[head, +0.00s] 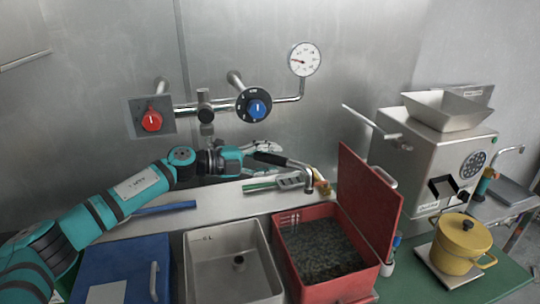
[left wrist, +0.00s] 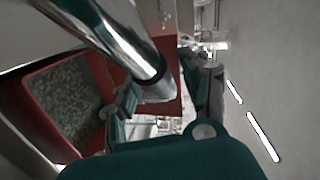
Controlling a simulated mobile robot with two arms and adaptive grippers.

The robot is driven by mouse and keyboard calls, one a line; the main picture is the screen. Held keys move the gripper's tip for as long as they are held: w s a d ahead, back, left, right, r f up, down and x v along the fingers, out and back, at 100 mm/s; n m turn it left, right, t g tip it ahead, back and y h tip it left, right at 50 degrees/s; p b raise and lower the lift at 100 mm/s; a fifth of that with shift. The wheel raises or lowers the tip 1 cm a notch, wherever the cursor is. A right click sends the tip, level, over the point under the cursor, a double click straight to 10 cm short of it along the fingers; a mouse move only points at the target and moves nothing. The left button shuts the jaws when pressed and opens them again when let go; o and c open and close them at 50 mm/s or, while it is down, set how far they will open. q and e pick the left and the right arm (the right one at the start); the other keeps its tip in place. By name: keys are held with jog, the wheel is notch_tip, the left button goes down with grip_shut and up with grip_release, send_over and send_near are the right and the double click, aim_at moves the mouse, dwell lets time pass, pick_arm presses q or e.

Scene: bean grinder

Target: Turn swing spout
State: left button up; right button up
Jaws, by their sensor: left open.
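The swing spout (head: 298,164) is a chrome tube above the sinks, with its outlet bent down near the open red bin. My left gripper (head: 268,152) is at the spout, to the left of its outlet, and partly hides its near end. In the left wrist view the spout (left wrist: 112,38) is a large shiny tube. It runs from the upper left towards the space between the open fingers of my left gripper (left wrist: 165,105). I cannot tell whether the fingers touch it. My right gripper is not in view.
Below are a blue lid (head: 120,268), a grey sink (head: 233,238) and a red bin (head: 321,250) of dark beans with its lid raised. Red (head: 151,120) and blue (head: 257,108) knobs are on the wall. A grinder (head: 432,160) and yellow pot (head: 461,240) stand right.

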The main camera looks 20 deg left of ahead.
pick_arm(q)
jog(key=shift+w+d, duration=0.1)
jog(key=shift+c, duration=0.3)
grip_shut()
